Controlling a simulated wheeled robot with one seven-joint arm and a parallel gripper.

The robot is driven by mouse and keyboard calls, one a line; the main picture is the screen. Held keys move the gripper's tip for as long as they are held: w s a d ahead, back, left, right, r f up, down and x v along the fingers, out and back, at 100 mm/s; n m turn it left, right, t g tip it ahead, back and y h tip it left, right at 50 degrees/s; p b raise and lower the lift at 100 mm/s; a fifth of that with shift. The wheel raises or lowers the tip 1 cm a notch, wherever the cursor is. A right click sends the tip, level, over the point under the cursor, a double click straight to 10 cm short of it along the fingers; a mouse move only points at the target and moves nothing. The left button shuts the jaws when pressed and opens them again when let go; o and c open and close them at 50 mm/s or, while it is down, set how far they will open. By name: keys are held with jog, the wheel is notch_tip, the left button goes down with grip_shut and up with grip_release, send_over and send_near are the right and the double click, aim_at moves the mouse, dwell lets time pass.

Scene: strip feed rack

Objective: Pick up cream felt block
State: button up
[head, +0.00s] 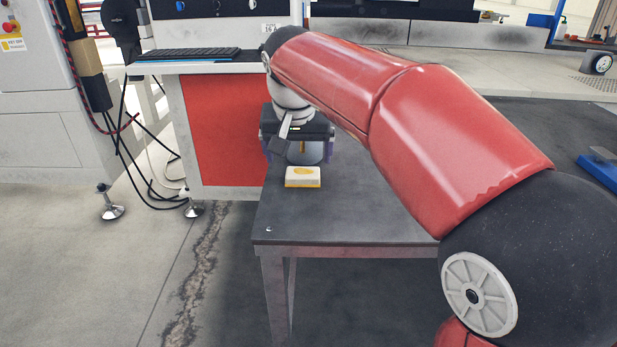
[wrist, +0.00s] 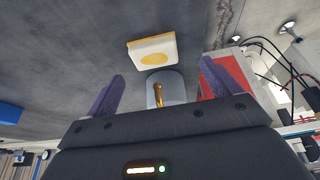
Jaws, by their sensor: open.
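The cream felt block (head: 302,174) lies flat near the left side of the dark table (head: 345,222). It is cream on top, with a yellow oval and a yellow lower edge. It also shows at the top of the wrist view (wrist: 152,52), beyond my fingertips. My gripper (head: 298,156) is just behind the block in the head view, with its purple fingers spread. In the wrist view my gripper (wrist: 161,70) is open, and the block is not between its fingers. My arm hides part of the table.
A grey cylinder (wrist: 173,87) with a brass-coloured piece shows between my fingers in the wrist view, close beside the block. A red-panelled cabinet (head: 222,130) with a keyboard (head: 188,54) stands at the left behind the table. The table's front left is mostly clear.

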aim_at(303, 170)
jog(key=x, duration=0.4)
jog(key=shift+s+d, duration=0.15)
jog(key=shift+d, duration=0.2)
jog(key=shift+w+f, duration=0.25)
jog(key=shift+f, duration=0.25)
jog(key=c, duration=1.1)
jog(key=shift+o, duration=0.2)
jog(key=shift+r, duration=0.55)
jog(key=v, duration=0.2)
jog(key=shift+s+r, duration=0.1)
jog(key=shift+r, duration=0.2)
jog(key=s+b, duration=0.2)
jog(key=s, duration=1.5)
jog(key=shift+a, duration=0.25)
